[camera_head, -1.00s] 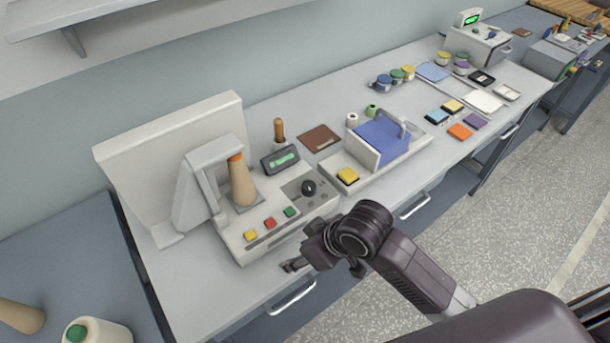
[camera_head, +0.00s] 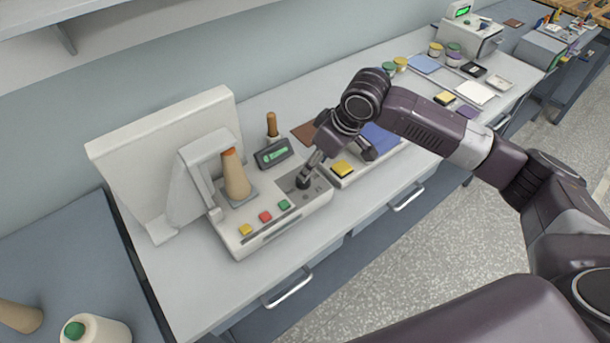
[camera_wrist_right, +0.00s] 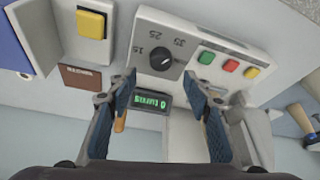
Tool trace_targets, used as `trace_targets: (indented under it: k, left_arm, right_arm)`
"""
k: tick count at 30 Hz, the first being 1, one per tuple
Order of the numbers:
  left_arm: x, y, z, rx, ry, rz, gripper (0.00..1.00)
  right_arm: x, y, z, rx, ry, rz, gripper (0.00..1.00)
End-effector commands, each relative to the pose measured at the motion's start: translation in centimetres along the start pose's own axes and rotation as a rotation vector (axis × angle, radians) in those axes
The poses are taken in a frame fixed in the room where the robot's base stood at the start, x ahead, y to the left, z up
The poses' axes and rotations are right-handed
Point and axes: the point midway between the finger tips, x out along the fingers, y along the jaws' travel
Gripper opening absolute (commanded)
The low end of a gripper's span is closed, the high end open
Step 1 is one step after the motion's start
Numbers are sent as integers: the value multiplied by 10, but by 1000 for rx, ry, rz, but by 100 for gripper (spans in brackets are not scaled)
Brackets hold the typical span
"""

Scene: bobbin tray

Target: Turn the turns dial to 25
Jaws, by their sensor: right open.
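The turns dial (camera_wrist_right: 161,58) is a round black knob on the pale top of the winding machine (camera_wrist_right: 207,38), ringed by printed numbers that include 15, 25 and 35. I cannot tell clearly which number its pointer faces. In the head view the dial (camera_head: 303,182) is partly hidden by my right gripper (camera_head: 309,172). In the right wrist view my right gripper (camera_wrist_right: 163,84) is open and empty, with its blue-padded fingers spread and the dial just beyond and between the tips. My left gripper is not in view.
A small display (camera_head: 272,154) with green text stands behind the dial. Yellow, red (camera_head: 265,217) and green buttons line the machine's front. A cone of thread (camera_head: 235,175) stands under its arm. A yellow button (camera_head: 343,168) sits on the neighbouring device. The front worktop is clear.

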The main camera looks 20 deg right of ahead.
Motion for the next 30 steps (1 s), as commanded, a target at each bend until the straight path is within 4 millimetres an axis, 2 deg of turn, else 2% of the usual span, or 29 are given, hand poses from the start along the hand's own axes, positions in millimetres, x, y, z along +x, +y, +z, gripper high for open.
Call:
trace_targets:
  k: [15, 26, 30]
  left_arm:
    - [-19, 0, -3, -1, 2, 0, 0]
    - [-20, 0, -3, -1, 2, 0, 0]
    - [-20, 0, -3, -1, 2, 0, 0]
  right_arm:
    - [68, -1, 0, 0, -2, -2, 46]
    - [76, -1, 0, -2, 1, 0, 46]
    - [76, 0, 0, -2, 0, 0, 32]
